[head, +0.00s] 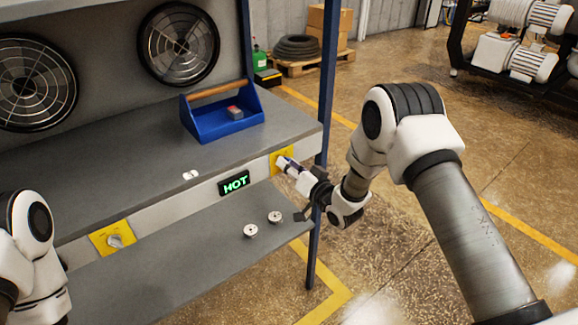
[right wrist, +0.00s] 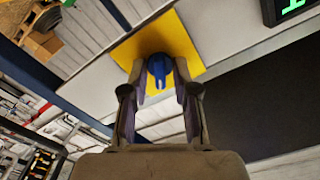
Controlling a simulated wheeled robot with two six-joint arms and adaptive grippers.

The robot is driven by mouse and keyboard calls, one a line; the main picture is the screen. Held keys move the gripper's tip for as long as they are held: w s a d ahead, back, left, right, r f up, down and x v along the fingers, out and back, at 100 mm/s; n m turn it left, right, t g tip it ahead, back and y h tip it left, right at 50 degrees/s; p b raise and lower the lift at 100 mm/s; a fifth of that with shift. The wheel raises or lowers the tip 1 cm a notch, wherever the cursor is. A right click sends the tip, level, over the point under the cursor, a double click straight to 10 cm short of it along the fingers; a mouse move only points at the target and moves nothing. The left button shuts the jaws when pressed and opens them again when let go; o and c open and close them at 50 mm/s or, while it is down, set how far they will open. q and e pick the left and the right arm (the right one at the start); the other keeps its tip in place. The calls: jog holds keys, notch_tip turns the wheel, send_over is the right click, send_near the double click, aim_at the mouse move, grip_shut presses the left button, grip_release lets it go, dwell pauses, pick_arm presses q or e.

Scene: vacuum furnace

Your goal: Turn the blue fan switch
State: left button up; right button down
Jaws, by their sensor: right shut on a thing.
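The blue fan switch (right wrist: 159,68) sits on a yellow plate (right wrist: 185,45) in the right wrist view. In the head view the yellow plate (head: 284,153) is at the right end of the front panel, and the switch is mostly hidden by my gripper. My right gripper (right wrist: 158,85) is shut on the blue switch, with one finger on each side of it. It also shows in the head view (head: 284,163), reaching the plate from the right. My left arm shows at the left edge of the head view, but its gripper is out of view.
A white knob (head: 115,241) on another yellow plate is at the left. A green HOT display (head: 234,183) is between the plates. A blue toolbox (head: 222,116) stands on the upper shelf. Two small round pieces (head: 262,224) lie on the lower shelf. A blue post (head: 327,90) stands near my right arm.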

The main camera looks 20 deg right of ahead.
jog(key=c, duration=1.2)
grip_release()
jog(key=shift+s, duration=0.1)
jog(key=v, duration=1.2)
